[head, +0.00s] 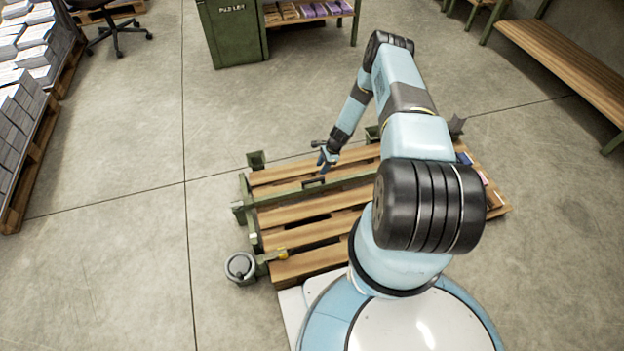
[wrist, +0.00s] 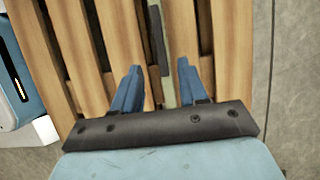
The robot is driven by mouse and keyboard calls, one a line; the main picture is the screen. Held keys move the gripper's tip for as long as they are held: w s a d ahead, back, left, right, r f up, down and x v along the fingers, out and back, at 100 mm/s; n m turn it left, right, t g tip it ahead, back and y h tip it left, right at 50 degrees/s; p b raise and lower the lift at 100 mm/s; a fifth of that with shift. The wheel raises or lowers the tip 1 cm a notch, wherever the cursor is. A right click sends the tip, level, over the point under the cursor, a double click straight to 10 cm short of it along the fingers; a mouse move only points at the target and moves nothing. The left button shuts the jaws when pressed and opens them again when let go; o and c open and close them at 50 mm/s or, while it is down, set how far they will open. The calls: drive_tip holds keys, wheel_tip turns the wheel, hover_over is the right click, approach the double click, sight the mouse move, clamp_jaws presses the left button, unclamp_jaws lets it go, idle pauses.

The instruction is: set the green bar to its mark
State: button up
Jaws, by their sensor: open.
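The green bar (head: 345,179) lies across the slatted wooden bench from left to right, with a dark handle-like piece (head: 313,183) on it. In the wrist view the bar (wrist: 166,70) runs up the picture between my fingers, with a darker piece along its left side. My gripper (head: 327,160) is over the bench, close to the bar. In the wrist view my gripper (wrist: 158,85) is open, one blue finger on each side of the bar; I cannot tell the height gap. I cannot tell which feature is the bar's mark; a small yellow piece (head: 282,254) shows at the front left.
The slatted wood (head: 290,215) has a green frame (head: 249,210) with upright posts at its left end. A round grey container (head: 240,266) stands on the floor at front left. My arm hides the right part.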

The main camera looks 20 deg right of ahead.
sight(314, 180)
drive_tip(key=x, duration=0.8)
drive_tip(key=shift+a+f, duration=0.2)
drive_tip(key=shift+f, duration=0.15)
drive_tip(key=shift+c, duration=0.4)
clamp_jaws()
